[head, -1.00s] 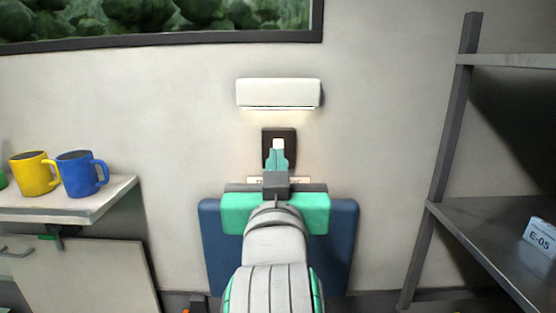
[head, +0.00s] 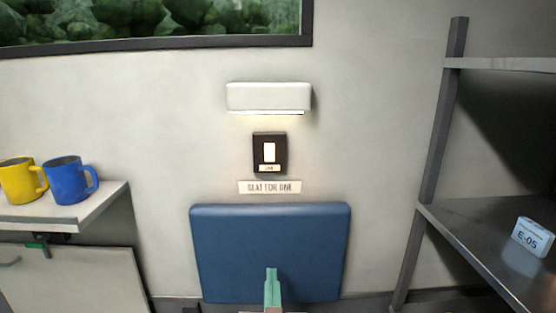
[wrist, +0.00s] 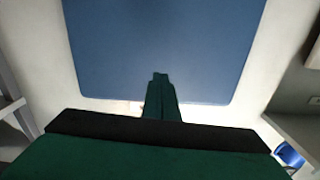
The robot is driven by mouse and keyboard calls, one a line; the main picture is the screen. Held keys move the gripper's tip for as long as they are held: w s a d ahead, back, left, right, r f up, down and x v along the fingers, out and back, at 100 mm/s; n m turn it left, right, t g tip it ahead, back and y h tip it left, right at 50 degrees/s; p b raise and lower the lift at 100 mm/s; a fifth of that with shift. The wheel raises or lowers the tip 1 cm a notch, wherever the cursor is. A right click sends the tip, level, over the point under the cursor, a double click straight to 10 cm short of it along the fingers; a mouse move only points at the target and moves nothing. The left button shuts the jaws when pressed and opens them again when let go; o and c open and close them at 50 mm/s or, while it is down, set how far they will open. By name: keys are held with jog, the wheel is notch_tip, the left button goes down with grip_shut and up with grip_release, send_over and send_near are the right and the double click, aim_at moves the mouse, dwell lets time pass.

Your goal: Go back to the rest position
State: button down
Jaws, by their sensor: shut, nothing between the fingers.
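My gripper (head: 272,287) shows at the bottom middle of the head view, in front of the lower part of a blue padded panel on the wall. Its green fingers are together with nothing between them. In the wrist view the shut fingers (wrist: 160,95) point toward the blue panel (wrist: 160,40), which fills most of the upper picture. I cannot tell the exact gap between fingertips and panel. The rest of my arm is below the head view.
A lit switch (head: 269,152) sits on the wall under a white lamp (head: 268,97), above a label (head: 270,187) and the blue panel (head: 225,250). A shelf (head: 105,203) with yellow (head: 20,180) and blue mugs (head: 67,181) is left. A metal rack (head: 440,130) stands right, holding an E-05 box (head: 532,237).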

jog(key=s+f+g, duration=0.1)
jog(key=s+f, duration=0.7)
jog(key=f, duration=0.3)
jog(key=s+f, duration=0.8)
jog(key=f, duration=0.3)
jog(key=s+f, duration=0.3)
jog(key=s, duration=0.8)
jog(key=s+d+f+g, duration=0.1)
jog(key=s+f, duration=0.2)
jog(key=s, duration=0.9)
jog(key=shift+d+g+h, duration=0.2)
jog(key=shift+g+h, duration=0.1)
